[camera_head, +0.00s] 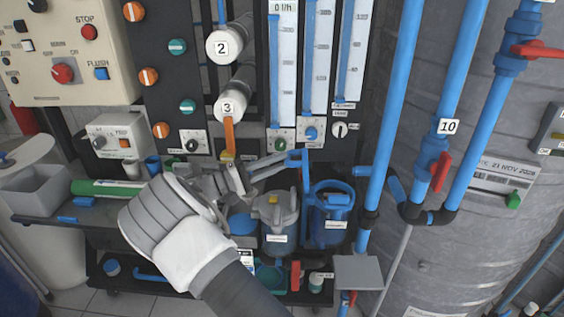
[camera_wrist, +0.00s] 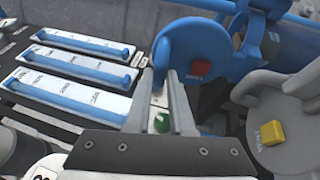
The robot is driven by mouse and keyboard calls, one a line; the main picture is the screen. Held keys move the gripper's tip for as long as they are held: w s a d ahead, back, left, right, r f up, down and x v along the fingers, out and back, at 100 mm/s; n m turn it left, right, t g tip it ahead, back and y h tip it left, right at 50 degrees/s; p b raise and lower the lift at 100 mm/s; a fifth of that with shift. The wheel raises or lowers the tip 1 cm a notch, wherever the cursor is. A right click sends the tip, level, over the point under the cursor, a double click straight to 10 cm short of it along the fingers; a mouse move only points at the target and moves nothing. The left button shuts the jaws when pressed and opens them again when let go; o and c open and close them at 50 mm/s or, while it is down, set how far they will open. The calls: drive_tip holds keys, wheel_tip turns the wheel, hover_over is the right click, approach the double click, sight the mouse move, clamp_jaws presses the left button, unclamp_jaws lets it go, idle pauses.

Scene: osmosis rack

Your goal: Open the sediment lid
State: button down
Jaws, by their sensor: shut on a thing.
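A round blue lid (camera_wrist: 205,48) with a red block on its face stands swung up in the wrist view. In the head view this blue lid (camera_head: 305,170) shows nearly edge-on, left of the blue housing (camera_head: 332,222) with an open, ring-shaped top. The label on the housing is too small to read. In the wrist view the fingertips of my gripper (camera_wrist: 170,75) meet the lid's left rim; the exact contact is partly hidden.
A grey housing (camera_head: 279,240) with a closed grey lid and yellow block (camera_wrist: 270,132) stands beside the blue one. Flow meters (camera_head: 318,60) and knobs are behind. Blue vertical pipes (camera_head: 387,110) and a grey tank (camera_head: 470,240) bound the right side.

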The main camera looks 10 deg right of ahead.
drive_tip(key=shift+a+f, duration=0.1)
drive_tip(key=shift+f, duration=0.4)
drive_tip(key=c, duration=0.8)
unclamp_jaws()
drive_tip(key=shift+r, duration=0.1)
drive_tip(key=v, duration=1.7)
drive_tip(key=shift+a+p, duration=0.2)
drive_tip(key=shift+p, duration=0.1)
drive_tip(key=shift+r, duration=0.1)
